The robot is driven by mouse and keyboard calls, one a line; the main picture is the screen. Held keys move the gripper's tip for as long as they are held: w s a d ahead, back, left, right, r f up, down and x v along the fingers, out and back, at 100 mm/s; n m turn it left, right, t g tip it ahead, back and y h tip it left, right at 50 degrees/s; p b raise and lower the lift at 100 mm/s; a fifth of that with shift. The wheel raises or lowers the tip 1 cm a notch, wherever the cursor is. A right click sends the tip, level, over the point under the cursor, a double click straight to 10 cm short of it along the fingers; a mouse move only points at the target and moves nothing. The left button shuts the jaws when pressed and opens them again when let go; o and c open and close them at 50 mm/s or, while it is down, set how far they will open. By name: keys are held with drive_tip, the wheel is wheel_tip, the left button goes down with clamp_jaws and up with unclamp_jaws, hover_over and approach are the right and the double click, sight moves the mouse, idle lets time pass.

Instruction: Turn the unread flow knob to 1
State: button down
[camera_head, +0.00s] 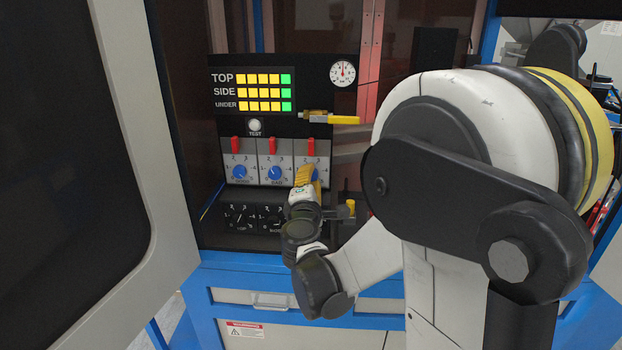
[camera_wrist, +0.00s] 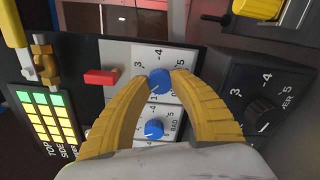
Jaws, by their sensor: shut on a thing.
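The rightmost blue knob (camera_head: 317,174) of a row of blue knobs is partly hidden behind my gripper (camera_head: 306,176) in the head view. In the wrist view my yellow fingers (camera_wrist: 160,76) are closed on the sides of this blue knob (camera_wrist: 159,82). The knob has a light mark on its face. Numbers 3, 4 and 5 show around its dial. The number its mark points at is not clear, and its label is too small or hidden to read. The knob labelled BAD (camera_wrist: 153,129) sits beside it, apart from the fingers.
Red switches (camera_head: 272,146) stand above the blue knobs. Black knobs (camera_head: 239,217) sit on a dark panel below. A yellow-handled valve (camera_head: 343,120), a round gauge (camera_head: 343,73) and a lit display (camera_head: 264,92) are above. An open door (camera_head: 158,120) stands at the left.

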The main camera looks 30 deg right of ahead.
drive_tip(key=n, duration=0.6)
drive_tip(key=shift+n, duration=0.3)
idle(0.4)
drive_tip(key=c, duration=1.1)
unclamp_jaws()
drive_tip(key=v, duration=1.2)
